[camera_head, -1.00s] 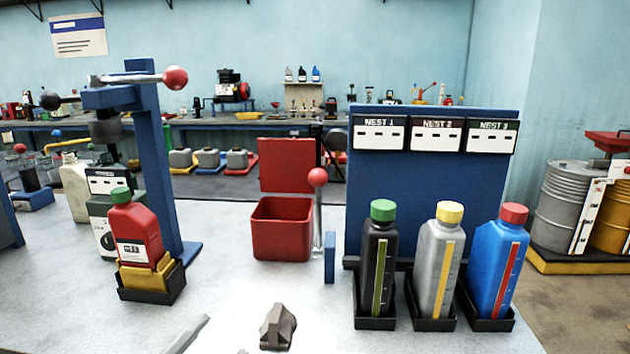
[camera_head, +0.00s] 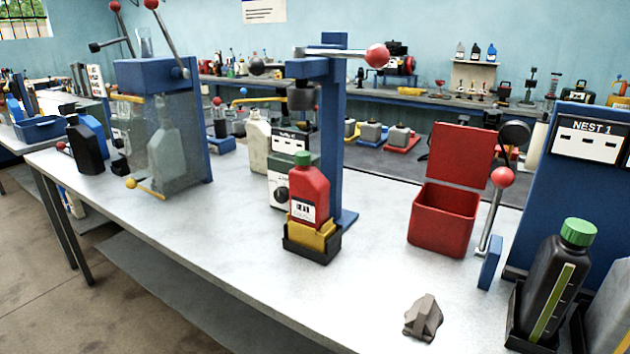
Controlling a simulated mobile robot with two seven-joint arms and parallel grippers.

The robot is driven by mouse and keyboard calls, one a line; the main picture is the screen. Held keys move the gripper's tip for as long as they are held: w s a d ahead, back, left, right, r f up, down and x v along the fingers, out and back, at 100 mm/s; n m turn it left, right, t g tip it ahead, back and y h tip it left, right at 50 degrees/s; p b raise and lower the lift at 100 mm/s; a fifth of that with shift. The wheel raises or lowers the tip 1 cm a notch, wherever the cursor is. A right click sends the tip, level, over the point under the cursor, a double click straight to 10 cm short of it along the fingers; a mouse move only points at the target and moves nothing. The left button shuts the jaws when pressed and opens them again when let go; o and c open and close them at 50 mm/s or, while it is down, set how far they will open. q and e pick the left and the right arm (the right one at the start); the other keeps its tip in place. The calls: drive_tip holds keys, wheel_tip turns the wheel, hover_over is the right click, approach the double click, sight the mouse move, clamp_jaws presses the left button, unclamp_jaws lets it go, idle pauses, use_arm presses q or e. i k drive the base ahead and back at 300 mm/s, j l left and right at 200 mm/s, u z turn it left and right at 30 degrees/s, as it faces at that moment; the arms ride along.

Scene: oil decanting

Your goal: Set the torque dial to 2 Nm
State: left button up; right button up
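A grey-green box (camera_head: 280,183) stands on the table behind the red bottle, under the blue press. It has a round dark dial (camera_head: 282,194) low on its front and a black-framed display (camera_head: 290,139) on top. The red bottle (camera_head: 309,190) with a green cap stands upright in a yellow and black holder (camera_head: 312,244) and hides part of the box's right side. The dial's setting is too small to read. Neither of my grippers is in view.
The blue press (camera_head: 333,120) has a red-knobbed lever above the bottle. A red open-lidded bin (camera_head: 443,220), a grey-brown crumpled thing (camera_head: 423,318) and a dark green-capped bottle (camera_head: 555,285) are to the right. A clear-fronted blue station (camera_head: 165,130) is left. The table's front middle is clear.

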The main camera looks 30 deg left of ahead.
sight(281, 195)
drive_tip(key=j+u, duration=0.1)
drive_tip(key=j, duration=0.3)
drive_tip(key=i+j, duration=0.15)
drive_tip(key=j, duration=0.25)
drive_tip(key=j+u, duration=0.15)
drive_tip(key=j, duration=0.25)
drive_tip(key=i+j+u, duration=0.1)
drive_tip(key=j, duration=0.3)
drive_tip(key=i, duration=0.05)
